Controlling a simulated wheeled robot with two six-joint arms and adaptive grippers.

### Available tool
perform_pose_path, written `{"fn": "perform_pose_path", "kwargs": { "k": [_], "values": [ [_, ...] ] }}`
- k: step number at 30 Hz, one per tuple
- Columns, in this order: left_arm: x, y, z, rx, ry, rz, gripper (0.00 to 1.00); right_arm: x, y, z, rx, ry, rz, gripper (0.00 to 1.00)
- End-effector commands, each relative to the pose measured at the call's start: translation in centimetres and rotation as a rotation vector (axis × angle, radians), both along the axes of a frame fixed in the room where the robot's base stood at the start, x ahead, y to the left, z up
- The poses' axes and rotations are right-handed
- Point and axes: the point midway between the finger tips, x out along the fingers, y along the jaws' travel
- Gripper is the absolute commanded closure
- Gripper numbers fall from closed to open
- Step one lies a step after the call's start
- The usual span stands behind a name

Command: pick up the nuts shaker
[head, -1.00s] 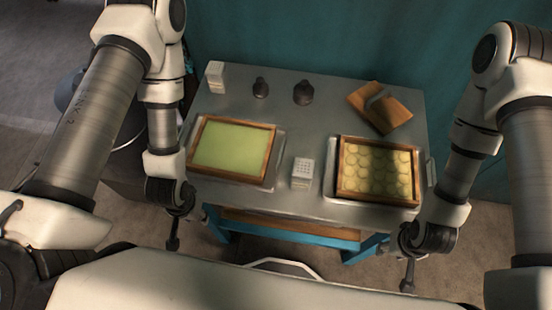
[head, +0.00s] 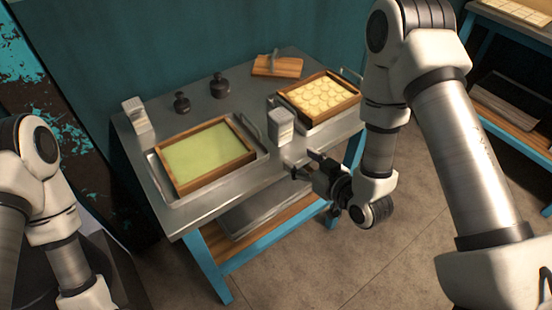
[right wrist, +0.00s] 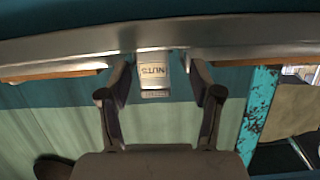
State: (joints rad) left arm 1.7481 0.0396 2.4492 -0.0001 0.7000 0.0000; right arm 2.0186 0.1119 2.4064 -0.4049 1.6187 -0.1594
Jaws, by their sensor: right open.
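The nuts shaker (head: 281,126) is a small white box-shaped container standing on the metal table between the two trays, near the front edge. In the right wrist view the shaker (right wrist: 154,68) shows its NUTS label upside down, between and beyond the fingertips. My right gripper (head: 301,163) is open and empty, in front of the table edge and slightly below the shaker, apart from it. Its two spread fingers (right wrist: 160,82) show in the right wrist view. My left gripper is out of view; only part of the left arm shows.
A wood-framed green tray (head: 210,155) lies left of the shaker, a wood-framed tray of round pieces (head: 318,97) to its right. Another white container (head: 136,114), two dark bottles (head: 219,85) and a wooden board (head: 277,66) stand further back on the table (head: 160,195).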

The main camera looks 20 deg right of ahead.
Motion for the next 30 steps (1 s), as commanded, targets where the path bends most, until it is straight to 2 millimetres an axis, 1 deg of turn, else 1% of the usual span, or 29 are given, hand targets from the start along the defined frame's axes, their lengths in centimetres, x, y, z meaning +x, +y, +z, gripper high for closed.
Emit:
{"fn": "perform_pose_path", "kwargs": {
  "k": [1,4,6,7,9,12,17,21,24,30],
  "values": [
    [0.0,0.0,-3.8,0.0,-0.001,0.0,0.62,1.0,0.0,-1.6,0.01,-0.062,0.002,0.35],
    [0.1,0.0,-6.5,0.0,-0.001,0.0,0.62,2.3,0.0,-0.3,0.033,-0.177,0.009,0.35],
    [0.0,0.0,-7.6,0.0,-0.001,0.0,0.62,2.8,0.0,0.7,0.045,-0.239,0.013,0.35],
    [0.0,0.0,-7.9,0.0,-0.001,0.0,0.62,3.0,0.0,1.0,0.048,-0.257,0.015,0.35],
    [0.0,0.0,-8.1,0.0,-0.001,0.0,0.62,3.5,0.1,1.8,0.054,-0.287,0.019,0.35],
    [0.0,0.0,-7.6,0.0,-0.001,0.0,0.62,4.7,0.6,2.5,0.053,-0.296,0.022,0.35],
    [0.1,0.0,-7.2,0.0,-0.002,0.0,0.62,6.8,1.2,2.7,0.055,-0.294,0.02,0.35],
    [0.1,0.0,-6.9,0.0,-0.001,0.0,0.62,9.3,1.9,2.8,0.055,-0.292,0.02,0.35],
    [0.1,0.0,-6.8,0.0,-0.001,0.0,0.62,10.4,2.3,2.7,0.055,-0.291,0.018,0.35],
    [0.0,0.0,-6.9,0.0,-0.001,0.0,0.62,10.6,2.4,2.6,0.056,-0.287,0.016,0.35]
  ]
}}
